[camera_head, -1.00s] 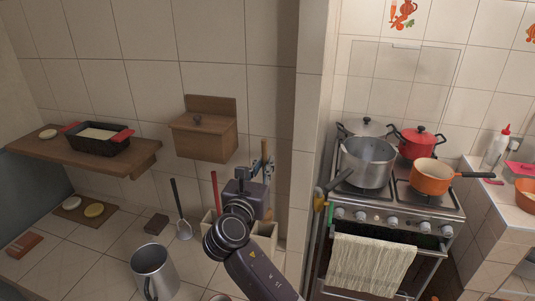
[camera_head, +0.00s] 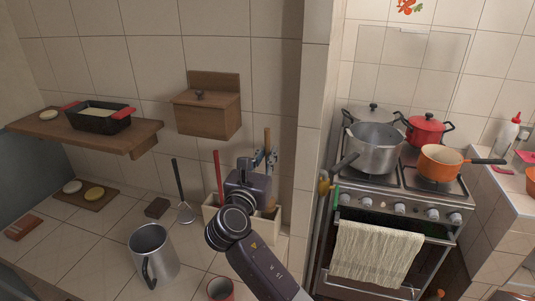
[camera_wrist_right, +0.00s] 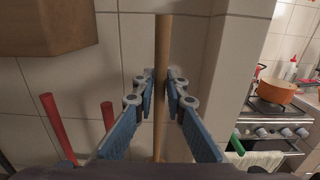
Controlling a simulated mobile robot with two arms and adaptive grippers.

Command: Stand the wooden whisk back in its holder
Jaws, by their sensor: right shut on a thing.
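My right gripper (camera_head: 265,158) is shut on the wooden whisk's handle (camera_head: 267,138). In the right wrist view, the blue fingers (camera_wrist_right: 160,82) press on both sides of the upright handle (camera_wrist_right: 163,50). The whisk's lower end is hidden behind my gripper and wrist. The pale holder (camera_head: 209,213) stands on the counter against the wall, partly covered by my wrist. The whisk is over or at its right part, but I cannot tell whether its lower end is inside. My left gripper is not in view.
A red-handled utensil (camera_head: 217,172) stands at the holder's left part. A dark-handled spatula (camera_head: 180,190) leans left of it. A metal mug (camera_head: 152,253) and a red cup (camera_head: 221,289) are in front. A wooden box (camera_head: 207,113) hangs above; the stove (camera_head: 400,205) is right.

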